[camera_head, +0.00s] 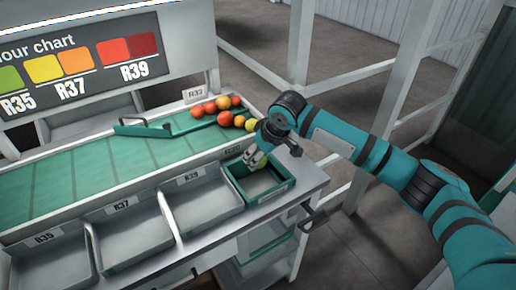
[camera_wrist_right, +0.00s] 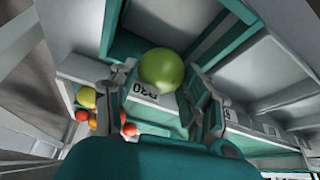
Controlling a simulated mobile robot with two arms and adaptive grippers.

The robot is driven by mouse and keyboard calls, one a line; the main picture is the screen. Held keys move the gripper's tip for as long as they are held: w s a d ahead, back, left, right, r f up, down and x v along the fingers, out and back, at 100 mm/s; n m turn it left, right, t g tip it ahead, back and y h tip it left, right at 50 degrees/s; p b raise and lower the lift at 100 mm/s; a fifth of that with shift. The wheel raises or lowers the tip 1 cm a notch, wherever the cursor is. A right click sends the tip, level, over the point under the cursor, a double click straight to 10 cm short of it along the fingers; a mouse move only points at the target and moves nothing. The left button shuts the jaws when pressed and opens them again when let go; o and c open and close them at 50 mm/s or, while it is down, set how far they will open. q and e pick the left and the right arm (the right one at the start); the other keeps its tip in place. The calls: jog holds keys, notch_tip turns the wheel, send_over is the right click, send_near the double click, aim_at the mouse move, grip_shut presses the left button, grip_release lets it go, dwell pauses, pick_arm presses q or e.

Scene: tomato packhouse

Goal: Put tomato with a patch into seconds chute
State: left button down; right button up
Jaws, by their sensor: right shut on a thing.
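My right gripper (camera_head: 256,157) reaches in from the right, over the back of a green-rimmed open box (camera_head: 289,186) at the right end of the bench. It is shut on a green tomato (camera_wrist_right: 161,68), which shows between the fingers in the right wrist view. The head view shows only a bit of the tomato beside the fingers. No patch can be made out on its visible side. The box is the likely seconds chute, but no readable label confirms it. My left gripper is in neither view.
Several red, orange and yellow tomatoes (camera_head: 211,107) lie at the right end of the green sorting belt (camera_head: 105,165), behind the gripper. Grey bins marked R35 (camera_head: 47,238), R37 (camera_head: 122,208) and R39 (camera_head: 190,178) line the front, looking empty. A colour chart (camera_head: 80,65) stands behind.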

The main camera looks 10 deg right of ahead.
notch_tip(320, 180, down, 8)
jog(key=shift+f+b, duration=0.1)
jog(key=shift+b, duration=0.75)
jog(key=shift+f, duration=0.2)
jog(key=shift+f, duration=0.7)
dwell(0.5)
jog(key=o, duration=0.9)
jog(key=shift+c, duration=0.2)
jog(key=c, duration=0.3)
